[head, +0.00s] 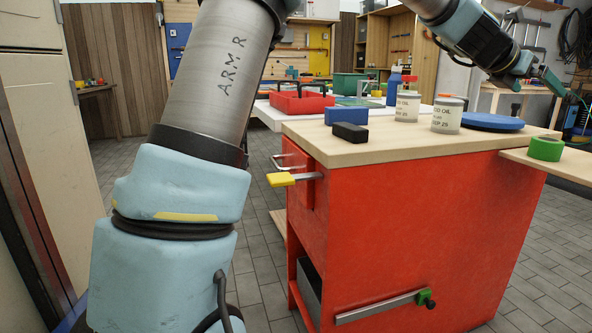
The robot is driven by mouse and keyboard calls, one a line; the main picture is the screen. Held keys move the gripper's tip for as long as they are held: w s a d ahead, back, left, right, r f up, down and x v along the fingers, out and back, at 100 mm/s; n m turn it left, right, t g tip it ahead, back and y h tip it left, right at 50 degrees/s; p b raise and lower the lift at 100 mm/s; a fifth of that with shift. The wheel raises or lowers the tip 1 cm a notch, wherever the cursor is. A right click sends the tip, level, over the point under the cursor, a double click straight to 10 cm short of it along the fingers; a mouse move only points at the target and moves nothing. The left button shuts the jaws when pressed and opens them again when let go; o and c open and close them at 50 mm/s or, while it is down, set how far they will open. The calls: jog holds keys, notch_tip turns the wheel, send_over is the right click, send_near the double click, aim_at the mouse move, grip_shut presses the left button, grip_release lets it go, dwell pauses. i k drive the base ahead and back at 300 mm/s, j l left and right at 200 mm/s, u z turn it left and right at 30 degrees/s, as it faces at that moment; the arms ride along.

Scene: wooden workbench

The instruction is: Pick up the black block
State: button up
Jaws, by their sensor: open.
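The black block (350,132) lies on the wooden top of the red workbench (330,153), near its front left edge. A larger blue block (353,116) sits just behind it. My arm rises on the left and comes back in at the top right. My gripper (574,88) is at the right edge of the view, raised above the bench's right side and well apart from the black block. Its jaws are open, and I see nothing between them. Its fingertips are small in the picture.
Two labelled cans (447,115) and a blue disc (491,122) stand to the right of the blocks. A green tape roll (546,148) lies on a side board. A yellow-handled clamp (281,179) juts from the bench's left side. A red tray (300,103) is behind.

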aim_at(354, 134)
jog(key=k+j, duration=0.1)
jog(key=j, duration=0.85)
jog(key=k+j, duration=0.15)
jog(key=j, duration=0.35)
